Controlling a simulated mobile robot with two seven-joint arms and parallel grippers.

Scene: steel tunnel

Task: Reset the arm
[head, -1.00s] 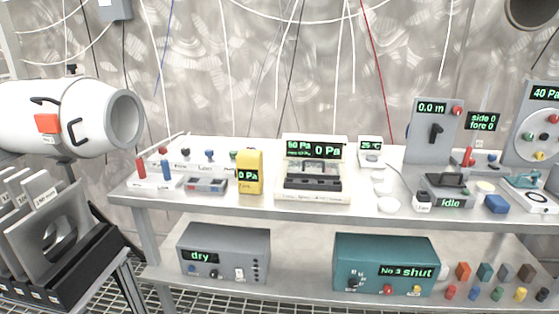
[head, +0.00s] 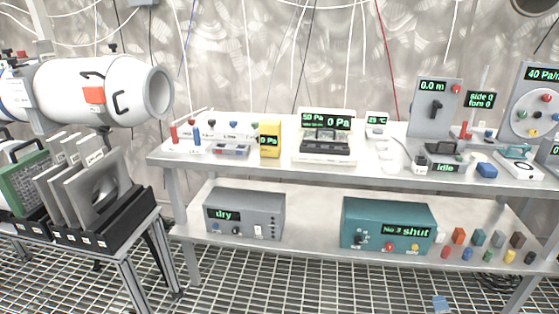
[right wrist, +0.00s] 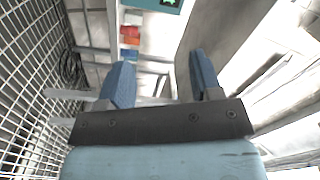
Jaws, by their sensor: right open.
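My right gripper (right wrist: 163,78) shows in the right wrist view with its two blue fingers spread wide apart and nothing between them. In the head view only a small blue piece of it (head: 440,304) shows at the bottom edge, over the floor grating and in front of the bench. Most of the right arm is out of the head view. My left gripper is in neither view now.
A steel bench (head: 385,178) carries instruments. Its lower shelf (head: 310,238) holds a grey "dry" box (head: 245,213), a teal "No 3 shut" box (head: 388,225) and several small coloured pieces. A rack of grey plates (head: 95,190) stands left. The floor grating in front is clear.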

